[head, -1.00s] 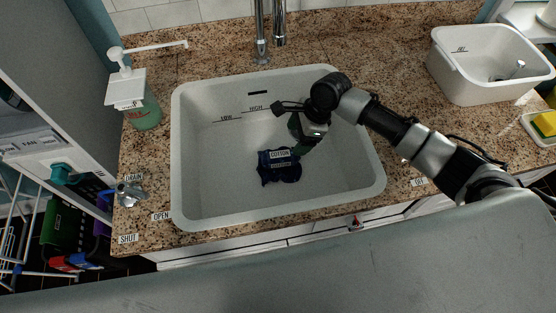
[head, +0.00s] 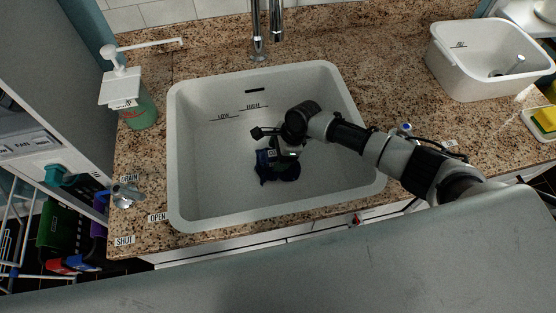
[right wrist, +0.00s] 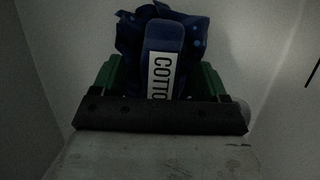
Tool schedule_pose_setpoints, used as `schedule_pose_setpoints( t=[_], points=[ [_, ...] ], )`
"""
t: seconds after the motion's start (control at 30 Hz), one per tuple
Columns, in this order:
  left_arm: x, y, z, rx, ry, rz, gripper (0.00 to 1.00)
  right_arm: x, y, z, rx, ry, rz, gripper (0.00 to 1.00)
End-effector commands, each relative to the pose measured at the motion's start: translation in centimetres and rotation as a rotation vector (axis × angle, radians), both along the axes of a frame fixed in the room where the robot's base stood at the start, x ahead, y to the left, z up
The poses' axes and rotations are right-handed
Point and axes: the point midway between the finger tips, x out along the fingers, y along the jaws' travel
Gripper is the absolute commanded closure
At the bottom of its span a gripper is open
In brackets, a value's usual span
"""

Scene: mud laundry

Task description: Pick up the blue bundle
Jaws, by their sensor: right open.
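The blue bundle (head: 279,173) is a dark blue cloth with a white "COTTON" label, lying on the floor of the white sink (head: 215,190). My right gripper (head: 279,158) reaches down into the sink over the bundle and covers part of it and its label. In the right wrist view, the bundle (right wrist: 195,35) sits between the two green fingers of my right gripper (right wrist: 155,75), with one finger on each side. The jaws are open; I cannot tell whether they touch the cloth. My left gripper is not in view.
A faucet (head: 265,30) stands behind the sink. A soap dispenser (head: 128,95) stands at its left, with a drain lever (head: 127,196) in front. A white basin (head: 470,80) and a yellow sponge (head: 545,119) are at the right. The sink walls surround my right gripper.

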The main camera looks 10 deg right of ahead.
Motion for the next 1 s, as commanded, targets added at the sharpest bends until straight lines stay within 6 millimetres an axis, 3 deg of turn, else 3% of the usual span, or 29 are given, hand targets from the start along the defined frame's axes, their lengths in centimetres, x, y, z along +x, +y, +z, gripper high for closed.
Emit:
schedule_pose_setpoints(
  t=[0.27,0.6,1.0],
  points=[
    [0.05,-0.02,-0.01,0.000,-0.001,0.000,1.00,0.04,0.09,-0.23,0.000,-0.002,-0.001,0.27],
    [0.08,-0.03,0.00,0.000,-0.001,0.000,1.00,0.04,0.08,-0.22,0.000,-0.001,0.000,0.79],
    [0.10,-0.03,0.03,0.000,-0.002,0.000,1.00,0.07,0.08,0.65,0.001,-0.002,0.000,0.80]
  ],
)
